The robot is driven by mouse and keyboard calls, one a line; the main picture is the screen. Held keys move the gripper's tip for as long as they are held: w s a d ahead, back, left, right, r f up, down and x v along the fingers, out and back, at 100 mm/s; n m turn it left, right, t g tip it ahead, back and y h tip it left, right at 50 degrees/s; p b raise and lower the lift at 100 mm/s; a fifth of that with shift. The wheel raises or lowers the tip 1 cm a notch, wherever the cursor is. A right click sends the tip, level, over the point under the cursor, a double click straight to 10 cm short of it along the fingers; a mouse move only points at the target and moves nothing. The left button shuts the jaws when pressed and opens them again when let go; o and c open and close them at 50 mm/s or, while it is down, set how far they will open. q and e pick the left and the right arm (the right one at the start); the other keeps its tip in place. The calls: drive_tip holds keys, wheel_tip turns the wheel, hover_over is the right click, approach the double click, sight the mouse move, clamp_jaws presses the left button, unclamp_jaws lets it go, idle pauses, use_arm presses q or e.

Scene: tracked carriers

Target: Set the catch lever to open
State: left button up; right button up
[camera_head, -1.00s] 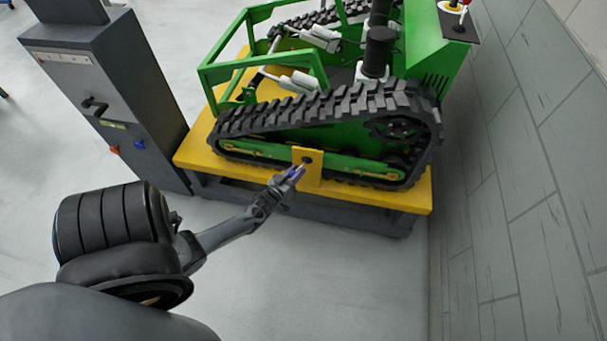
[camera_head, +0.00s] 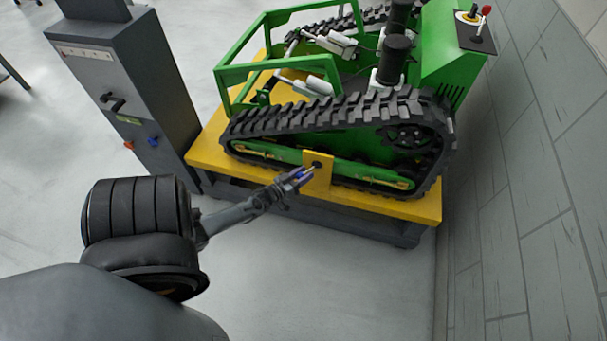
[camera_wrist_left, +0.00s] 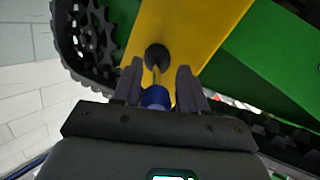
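The catch lever shows in the left wrist view as a thin rod with a blue knob (camera_wrist_left: 156,97). Its rod runs to a dark round pivot (camera_wrist_left: 157,57) on a yellow plate (camera_wrist_left: 182,28). In the head view the same plate (camera_head: 317,178) stands upright against the side of the near track. My left gripper (camera_head: 301,177) is at the lever. In the left wrist view its two fingers (camera_wrist_left: 160,88) lie on both sides of the blue knob, which fills the gap between them. My right gripper is not in view.
The green tracked carrier (camera_head: 270,78) rests on a yellow platform (camera_head: 400,207). A grey cabinet (camera_head: 150,95) with a black handle and coloured knobs stands left. A grey wall (camera_head: 535,190) runs along the right. The floor in front is clear.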

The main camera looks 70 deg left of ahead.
use_arm(q)
drive_tip(key=shift+o, duration=0.7)
drive_tip(key=shift+w+r, duration=0.1)
drive_tip(key=shift+s+r, duration=0.1)
drive_tip(key=shift+s, duration=0.1)
drive_tip(key=shift+s+d, duration=0.2)
drive_tip(key=shift+s, duration=0.1)
drive_tip(key=p+v, duration=0.2)
drive_tip(key=v, duration=0.8)
drive_tip(key=shift+p, duration=0.35)
